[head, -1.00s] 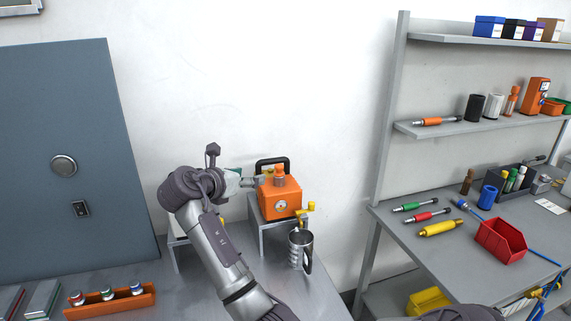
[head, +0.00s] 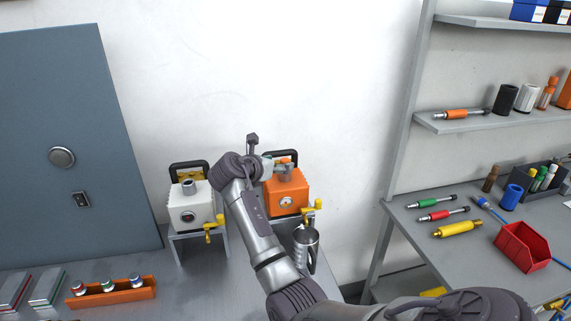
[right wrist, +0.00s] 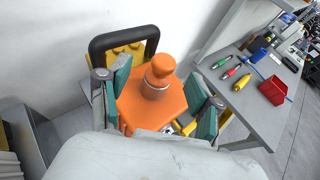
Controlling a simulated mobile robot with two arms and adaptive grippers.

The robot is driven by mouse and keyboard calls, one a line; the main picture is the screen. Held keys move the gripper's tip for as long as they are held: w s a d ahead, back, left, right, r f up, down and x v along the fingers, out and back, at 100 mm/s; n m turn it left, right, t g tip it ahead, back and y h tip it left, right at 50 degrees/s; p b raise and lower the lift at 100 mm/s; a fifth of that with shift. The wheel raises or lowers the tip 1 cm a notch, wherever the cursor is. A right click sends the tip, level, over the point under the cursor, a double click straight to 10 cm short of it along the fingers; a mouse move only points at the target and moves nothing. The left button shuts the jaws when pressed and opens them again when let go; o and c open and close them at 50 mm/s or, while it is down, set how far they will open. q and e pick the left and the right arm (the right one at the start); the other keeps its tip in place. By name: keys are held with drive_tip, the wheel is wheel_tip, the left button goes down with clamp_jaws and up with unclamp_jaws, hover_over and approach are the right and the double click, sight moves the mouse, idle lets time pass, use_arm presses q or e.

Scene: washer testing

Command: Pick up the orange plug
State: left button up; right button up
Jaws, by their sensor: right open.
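The orange plug (right wrist: 160,72) has a round knob and a metal collar and stands upright on top of the orange machine (right wrist: 136,104) in the right wrist view. My right gripper (right wrist: 158,84) is open, with one teal-padded finger on each side of the plug and a visible gap to both. In the head view, my right gripper (head: 268,168) is at the top of the orange machine (head: 288,198), and the plug (head: 285,161) is partly hidden by it. My left gripper is not in view.
A white machine (head: 191,211) stands left of the orange one. A metal mug (head: 306,247) stands in front of the orange machine, below its yellow tap (head: 310,215). An orange rack (head: 112,291) with several capped plugs lies front left. A shelf unit (head: 475,121) stands right.

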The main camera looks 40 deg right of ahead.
sight(282, 163)
drive_tip(key=p+x, duration=0.1)
drive_tip(key=x, duration=0.2)
drive_tip(key=shift+s+d, duration=0.1)
drive_tip(key=shift+d, duration=0.15)
drive_tip(key=shift+d+f, duration=0.3)
drive_tip(key=shift+d, duration=0.1)
drive_tip(key=shift+a, duration=0.1)
drive_tip(key=shift+c, duration=1.4)
drive_tip(key=c, duration=0.8)
